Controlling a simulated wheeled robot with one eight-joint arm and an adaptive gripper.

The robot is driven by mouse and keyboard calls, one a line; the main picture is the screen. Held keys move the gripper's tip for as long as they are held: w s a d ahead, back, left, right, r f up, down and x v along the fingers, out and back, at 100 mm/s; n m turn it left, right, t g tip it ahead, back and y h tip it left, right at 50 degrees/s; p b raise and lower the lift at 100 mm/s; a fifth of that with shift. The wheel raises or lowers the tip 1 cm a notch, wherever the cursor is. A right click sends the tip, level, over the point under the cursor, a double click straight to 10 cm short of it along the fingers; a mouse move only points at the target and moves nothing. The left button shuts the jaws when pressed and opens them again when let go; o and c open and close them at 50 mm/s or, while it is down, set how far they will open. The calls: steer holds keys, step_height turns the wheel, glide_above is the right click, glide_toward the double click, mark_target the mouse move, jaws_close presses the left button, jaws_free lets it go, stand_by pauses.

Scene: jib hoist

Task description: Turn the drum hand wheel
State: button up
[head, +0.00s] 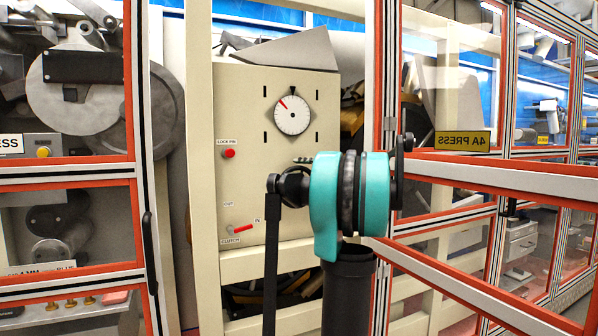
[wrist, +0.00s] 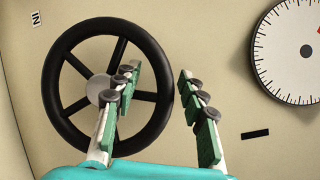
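The drum hand wheel (wrist: 97,89) is a black spoked ring with a pale grey hub, on the beige panel in the wrist view. In the head view my arm hides it. My gripper (wrist: 158,71) is open, with green and white fingers and dark round pads. In the wrist view the left finger overlaps the hub and right spokes, and the right finger lies just outside the right rim. The right rim thus shows between the fingers. I cannot tell whether the fingers reach the rim in depth or touch it.
A white dial (head: 293,117) with a red pointer is on the panel (head: 240,100). A red lock pin button (head: 229,153) and a red clutch lever (head: 240,229) are to its lower left. Orange-edged guard frames (head: 490,176) stand close on the right, others on the left.

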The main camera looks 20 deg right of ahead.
jaws_close()
steer(key=shift+d, duration=0.1)
stand_by(0.3)
